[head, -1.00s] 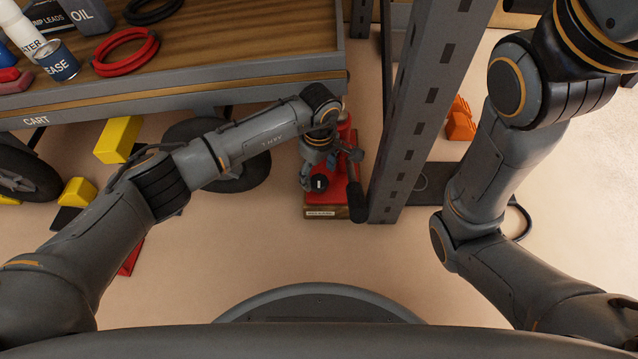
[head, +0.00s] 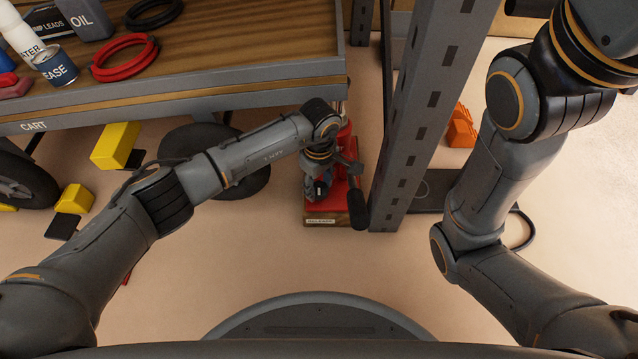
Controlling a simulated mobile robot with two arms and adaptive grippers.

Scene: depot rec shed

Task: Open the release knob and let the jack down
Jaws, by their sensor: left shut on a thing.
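The red jack (head: 342,150) stands on the floor between the cart and a grey upright, on a small base with a label plate (head: 320,221). Its lever, with a dark grip (head: 357,210), points down toward me at the jack's right side. My left gripper (head: 320,189) is low at the jack's near side, shut at the place of the release knob. The knob itself is mostly hidden by the fingers and wrist. My left forearm covers part of the jack. My right arm is folded at the right, and its gripper is out of the picture.
The cart (head: 190,97) overhangs the jack's left side, with a red coil (head: 124,58), cans and bottles on top. A perforated grey upright (head: 420,115) stands close right of the jack. Yellow chocks (head: 115,146) lie below the cart. The floor in front is clear.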

